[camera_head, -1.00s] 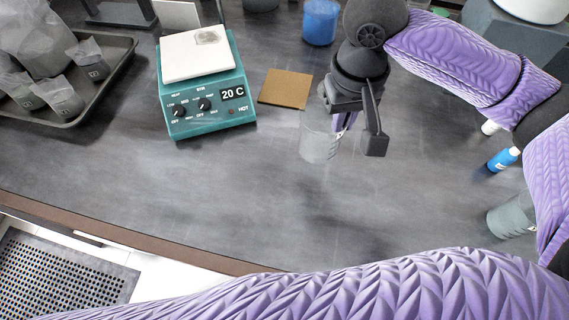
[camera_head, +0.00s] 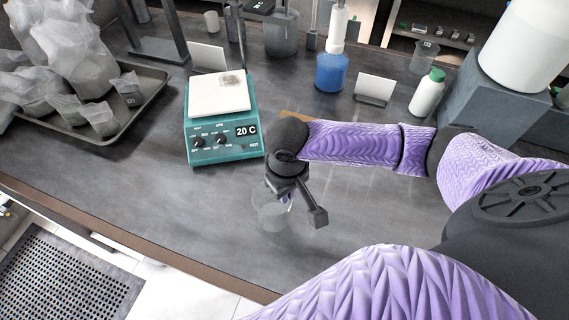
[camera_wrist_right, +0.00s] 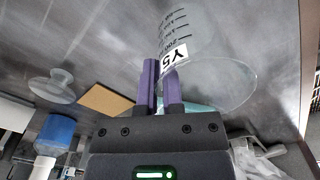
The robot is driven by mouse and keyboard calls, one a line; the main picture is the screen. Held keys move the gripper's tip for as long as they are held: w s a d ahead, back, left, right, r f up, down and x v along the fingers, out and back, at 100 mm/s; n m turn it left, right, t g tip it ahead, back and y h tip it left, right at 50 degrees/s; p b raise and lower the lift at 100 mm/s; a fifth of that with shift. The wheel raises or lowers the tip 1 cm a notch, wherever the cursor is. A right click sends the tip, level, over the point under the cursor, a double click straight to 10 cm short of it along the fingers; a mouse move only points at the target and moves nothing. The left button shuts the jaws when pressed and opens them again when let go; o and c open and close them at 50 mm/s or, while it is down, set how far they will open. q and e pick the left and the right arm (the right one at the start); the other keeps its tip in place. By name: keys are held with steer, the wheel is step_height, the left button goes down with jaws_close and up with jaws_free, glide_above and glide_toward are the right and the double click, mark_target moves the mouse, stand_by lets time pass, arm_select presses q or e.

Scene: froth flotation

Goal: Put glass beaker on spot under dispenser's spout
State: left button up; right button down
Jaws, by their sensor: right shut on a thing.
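My right gripper (camera_head: 292,192) is shut on a clear glass beaker (camera_head: 271,214), held in front of the teal hot plate on the near part of the bench. In the right wrist view the gripper's purple fingers (camera_wrist_right: 160,86) pinch the beaker (camera_wrist_right: 205,65), which has volume marks and a white "Y5" label. A blue container with a white upright top (camera_head: 331,72) stands behind my arm and may be the dispenser; I cannot make out a spout. A brown square mat (camera_wrist_right: 105,99) lies on the bench, mostly hidden by my arm in the head view. My left gripper is out of view.
The teal hot plate (camera_head: 222,142) reads 20 C. A white bottle with a green cap (camera_head: 427,93) and a white card (camera_head: 375,88) stand behind my arm. The bench's front-left area is clear.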

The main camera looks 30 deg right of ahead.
mark_target(273, 208)
step_height(273, 208, down, 4)
steer(key=shift+r+b, duration=0.1)
steer(key=shift+b, duration=0.4)
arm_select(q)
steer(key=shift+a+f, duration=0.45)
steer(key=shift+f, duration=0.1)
arm_select(e)
steer(key=shift+r, duration=0.1)
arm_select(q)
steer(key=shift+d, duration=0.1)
arm_select(e)
steer(key=c, duration=0.8)
jaws_free()
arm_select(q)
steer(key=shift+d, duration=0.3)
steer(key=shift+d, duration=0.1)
